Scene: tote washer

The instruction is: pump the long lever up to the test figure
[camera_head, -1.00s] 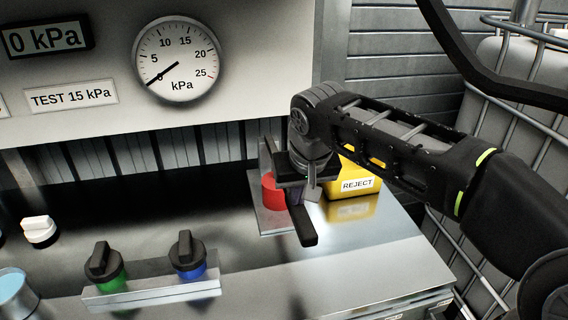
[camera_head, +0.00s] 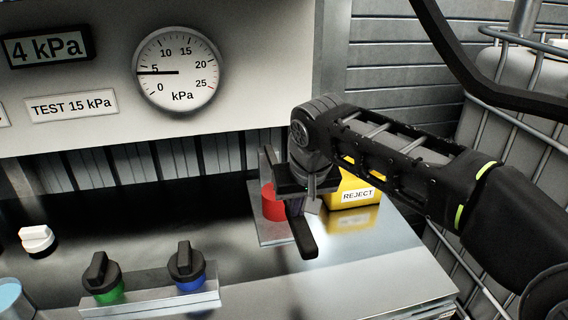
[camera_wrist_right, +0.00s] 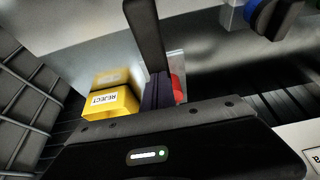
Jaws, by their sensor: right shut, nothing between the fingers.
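The long lever (camera_head: 303,238) is a black bar sticking out toward me below my right gripper. It also shows as an upright dark bar in the right wrist view (camera_wrist_right: 145,40). A red cylinder (camera_head: 272,201) stands behind it on a metal plate. My right gripper (camera_head: 299,203) is shut with nothing held, close over the lever; whether it touches the lever I cannot tell. The dial gauge (camera_head: 178,88) points a little below 5, and the display (camera_head: 45,46) reads 4 kPa. A label (camera_head: 72,106) says TEST 15 kPa. My left gripper is out of view.
A yellow REJECT box (camera_head: 352,190) stands just right of my gripper. A green knob (camera_head: 102,275) and a blue knob (camera_head: 186,268) sit on a front rail. A white knob (camera_head: 37,239) is at left. A caged tank (camera_head: 510,95) stands at right.

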